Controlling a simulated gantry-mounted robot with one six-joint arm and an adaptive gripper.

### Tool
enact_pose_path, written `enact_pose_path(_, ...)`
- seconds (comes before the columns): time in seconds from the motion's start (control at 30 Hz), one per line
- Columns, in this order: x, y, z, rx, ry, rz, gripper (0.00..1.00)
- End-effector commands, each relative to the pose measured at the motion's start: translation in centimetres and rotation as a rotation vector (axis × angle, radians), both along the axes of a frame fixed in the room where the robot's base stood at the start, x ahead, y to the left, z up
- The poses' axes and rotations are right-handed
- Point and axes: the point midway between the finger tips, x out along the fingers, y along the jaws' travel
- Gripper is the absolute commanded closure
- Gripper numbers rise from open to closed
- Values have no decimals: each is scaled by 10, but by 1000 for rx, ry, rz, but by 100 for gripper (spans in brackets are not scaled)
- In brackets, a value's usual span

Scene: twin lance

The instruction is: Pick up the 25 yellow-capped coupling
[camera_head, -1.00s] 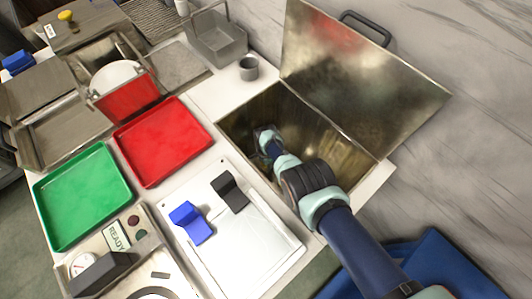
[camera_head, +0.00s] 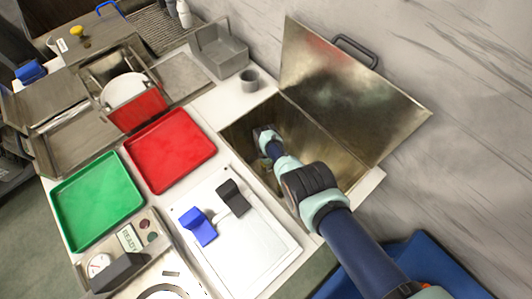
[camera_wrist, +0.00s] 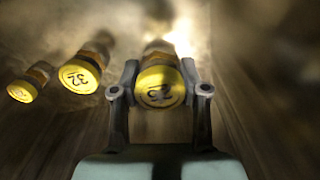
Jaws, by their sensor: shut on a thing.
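My gripper (camera_wrist: 160,82) is shut on a yellow-capped coupling (camera_wrist: 160,95), with one finger on each side of it. The cap faces the wrist camera and its mark appears to read 25, though turned and blurred. Two other yellow-capped couplings are to the left in the wrist view: one marked 32 (camera_wrist: 79,77), and a smaller-looking one (camera_wrist: 22,91) that also seems to read 32. In the head view my gripper (camera_head: 264,138) is down inside the open metal bin (camera_head: 333,157), and the arm hides much of the bin's inside.
The bin's lid (camera_head: 350,90) stands open behind it. A grey cup (camera_head: 250,80) is by the bin's far left corner. A white board (camera_head: 250,255) with blue (camera_head: 198,226) and black (camera_head: 233,197) blocks, a red tray (camera_head: 170,150) and a green tray (camera_head: 97,200) lie left.

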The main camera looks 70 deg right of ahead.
Motion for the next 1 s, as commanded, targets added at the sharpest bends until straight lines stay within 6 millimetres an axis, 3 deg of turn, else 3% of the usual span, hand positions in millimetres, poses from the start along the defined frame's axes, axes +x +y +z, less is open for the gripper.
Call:
enact_pose_path(0.03, 0, 0, 27, -1, -1, 0, 100)
enact_pose_path(0.6, 0, 0, 176, -1, -1, 0, 100)
enact_pose_path(0.8, 0, 0, 213, -1, -1, 0, 100)
enact_pose_path(1.0, 0, 0, 228, 0, 0, 0, 100)
